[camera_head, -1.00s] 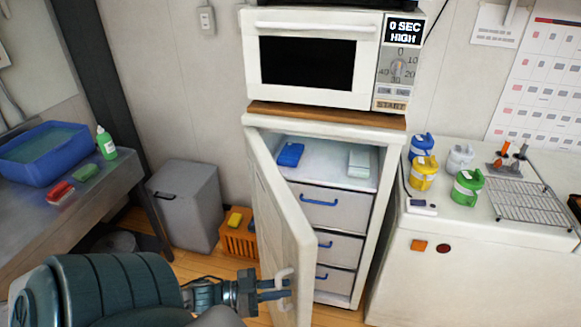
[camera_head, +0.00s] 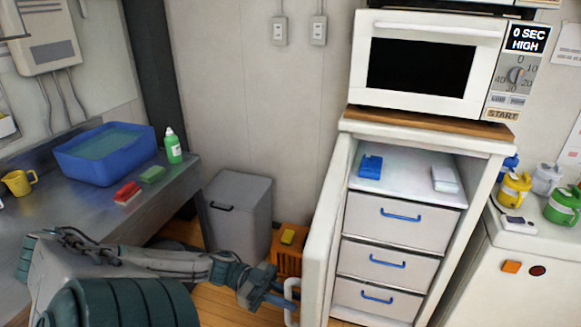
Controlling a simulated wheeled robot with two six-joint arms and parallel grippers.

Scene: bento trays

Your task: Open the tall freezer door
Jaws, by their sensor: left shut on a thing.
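The tall white freezer (camera_head: 495,165) stands below the microwave. Its door (camera_head: 325,235) is swung wide open to the left and shows nearly edge-on. Inside are a top shelf and several drawers with blue handles (camera_head: 400,217). A blue item (camera_head: 370,166) and a white item (camera_head: 444,179) lie on the shelf. My left gripper (camera_head: 284,300) is shut on the white door handle (camera_head: 292,290), low on the door's outer side. My right gripper is not in view.
An orange crate (camera_head: 287,262) and a grey bin (camera_head: 238,212) stand left of the door, close to it. A metal counter (camera_head: 95,212) with a blue basin (camera_head: 104,153) is at left. A white counter with cups (camera_head: 514,190) is at right.

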